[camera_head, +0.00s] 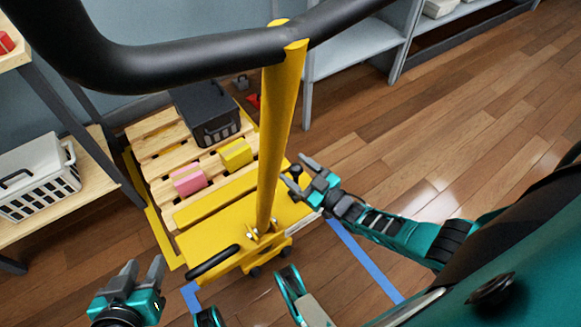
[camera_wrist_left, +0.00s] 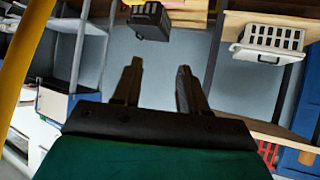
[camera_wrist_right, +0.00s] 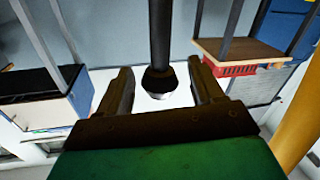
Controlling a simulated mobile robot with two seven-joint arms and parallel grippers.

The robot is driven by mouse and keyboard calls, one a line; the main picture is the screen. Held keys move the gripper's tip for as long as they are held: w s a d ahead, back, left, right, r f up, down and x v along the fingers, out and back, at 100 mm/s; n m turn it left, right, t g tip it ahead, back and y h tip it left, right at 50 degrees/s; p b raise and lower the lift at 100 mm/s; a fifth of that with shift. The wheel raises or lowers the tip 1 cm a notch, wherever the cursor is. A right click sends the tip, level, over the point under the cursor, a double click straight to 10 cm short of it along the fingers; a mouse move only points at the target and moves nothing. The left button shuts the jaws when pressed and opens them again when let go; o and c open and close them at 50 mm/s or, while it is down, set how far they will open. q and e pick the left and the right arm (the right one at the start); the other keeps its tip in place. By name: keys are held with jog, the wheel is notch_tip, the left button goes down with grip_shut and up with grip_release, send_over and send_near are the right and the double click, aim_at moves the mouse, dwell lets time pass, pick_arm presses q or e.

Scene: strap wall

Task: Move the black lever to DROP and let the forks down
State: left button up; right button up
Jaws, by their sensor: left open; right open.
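A yellow pallet jack (camera_head: 225,225) stands below me with its yellow pole (camera_head: 273,130) and a black handlebar (camera_head: 190,58) across the top. A black knob (camera_head: 295,171) shows beside its body, at my right gripper (camera_head: 299,173). In the right wrist view a black rod with a wider end (camera_wrist_right: 160,75) stands between the open fingers; I cannot tell whether they touch it. No DROP marking is readable. My left gripper (camera_head: 143,267) is open and empty, left of the jack. The forks are mostly hidden under the wooden pallet (camera_head: 150,148).
The pallet carries a black crate (camera_head: 205,112), a pink block (camera_head: 189,179) and a yellow block (camera_head: 236,154). A black pedal-like bar (camera_head: 213,263) juts from the jack's front. A shelf with a white basket (camera_head: 38,178) is at left. Blue tape (camera_head: 365,262) marks the floor; open floor lies right.

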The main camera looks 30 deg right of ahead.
jog(key=shift+x, duration=1.25)
jog(key=shift+c, duration=0.4)
grip_shut()
